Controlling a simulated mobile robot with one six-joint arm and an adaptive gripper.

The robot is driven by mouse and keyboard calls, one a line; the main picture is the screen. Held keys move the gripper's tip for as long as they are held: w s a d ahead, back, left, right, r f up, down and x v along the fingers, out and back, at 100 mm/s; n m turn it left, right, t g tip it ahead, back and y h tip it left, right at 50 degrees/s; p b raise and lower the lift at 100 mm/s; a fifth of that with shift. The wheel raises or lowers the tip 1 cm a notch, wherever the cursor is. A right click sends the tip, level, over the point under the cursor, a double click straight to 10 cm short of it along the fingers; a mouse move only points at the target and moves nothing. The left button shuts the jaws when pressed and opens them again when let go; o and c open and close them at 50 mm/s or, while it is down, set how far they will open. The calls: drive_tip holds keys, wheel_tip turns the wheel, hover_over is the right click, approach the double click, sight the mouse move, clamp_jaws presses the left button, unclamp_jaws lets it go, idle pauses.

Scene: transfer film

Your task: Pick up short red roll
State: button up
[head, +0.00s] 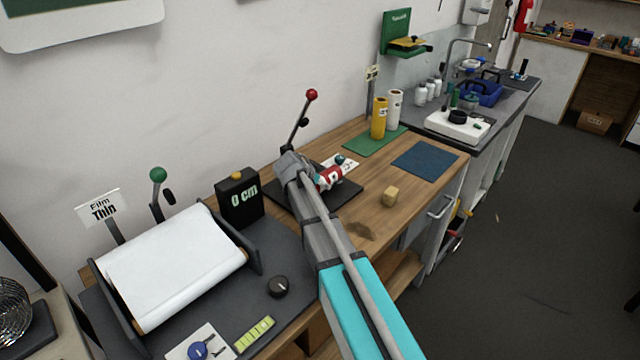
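A small red and white piece (328,178) shows at the end of my arm, above a black plate on the wooden worktop. It looks like the short red roll, but it is small and partly covered, so I cannot be sure. My gripper (338,168) is at or beside this piece. Its fingers are too small and hidden to read, so I cannot tell whether they hold it. A yellow roll (379,118) and a white roll (394,110) stand upright on a green mat (362,143) behind, to the right.
A lever with a red knob (312,95) rises behind my wrist. A beige block (390,196) lies to the right, near a blue mat (425,159). The blue mat is empty.

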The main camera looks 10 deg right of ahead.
drive_tip(key=c, duration=0.5)
drive_tip(key=shift+r, duration=0.1)
drive_tip(key=shift+r+p, duration=0.95)
drive_tip(key=shift+p, duration=0.1)
drive_tip(key=s+r+p, duration=0.3)
drive_tip(key=s, duration=0.1)
drive_tip(key=s+r+p, duration=0.4)
drive_tip(key=s, duration=0.1)
drive_tip(key=s+r+p, duration=0.4)
drive_tip(key=s, duration=0.1)
drive_tip(key=shift+a, duration=0.3)
